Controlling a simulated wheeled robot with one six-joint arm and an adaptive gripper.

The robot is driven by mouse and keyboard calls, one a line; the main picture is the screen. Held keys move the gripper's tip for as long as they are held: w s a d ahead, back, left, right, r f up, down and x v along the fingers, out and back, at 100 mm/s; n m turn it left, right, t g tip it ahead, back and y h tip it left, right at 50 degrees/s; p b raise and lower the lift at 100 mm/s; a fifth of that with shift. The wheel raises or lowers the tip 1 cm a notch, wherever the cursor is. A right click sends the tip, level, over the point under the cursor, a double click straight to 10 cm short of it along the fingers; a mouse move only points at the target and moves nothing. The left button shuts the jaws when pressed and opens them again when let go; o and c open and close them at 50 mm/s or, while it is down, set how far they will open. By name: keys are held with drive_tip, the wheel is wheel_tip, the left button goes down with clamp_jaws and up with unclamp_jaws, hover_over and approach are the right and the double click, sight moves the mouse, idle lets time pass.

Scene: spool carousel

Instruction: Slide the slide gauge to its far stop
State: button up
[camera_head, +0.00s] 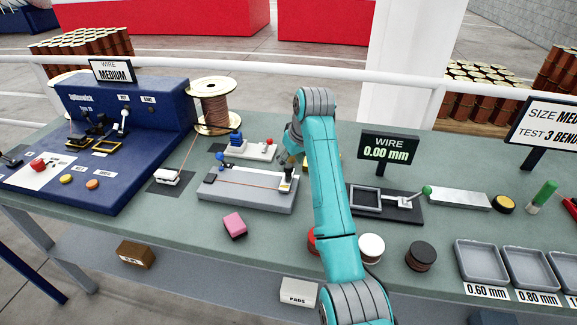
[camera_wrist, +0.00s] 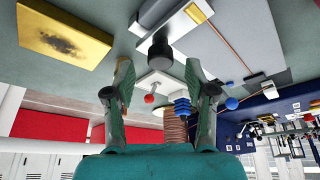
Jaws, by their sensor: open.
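A long grey bed (camera_head: 245,194) on the bench carries a thin copper wire (camera_head: 250,181). At its right end sits a small block (camera_head: 287,185), which looks like the slide gauge, though no label confirms it. In the wrist view this block (camera_wrist: 175,22) shows a gold strip and a black round knob (camera_wrist: 160,47). My gripper (camera_wrist: 160,75) is open and empty, its fingers apart on either side of the line to the knob, which lies just beyond the tips. In the head view my arm hides most of the gripper.
A white block with blue pieces (camera_head: 235,145) stands behind the bed, with a wire spool (camera_head: 212,105) beyond. A yellow pad (camera_wrist: 62,32) lies beside the block. A pink block (camera_head: 235,224) lies in front. A display (camera_head: 388,148) reading 0.00 mm stands right of my arm.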

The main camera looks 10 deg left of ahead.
sight(288, 166)
drive_tip(key=shift+x, duration=1.8)
clamp_jaws()
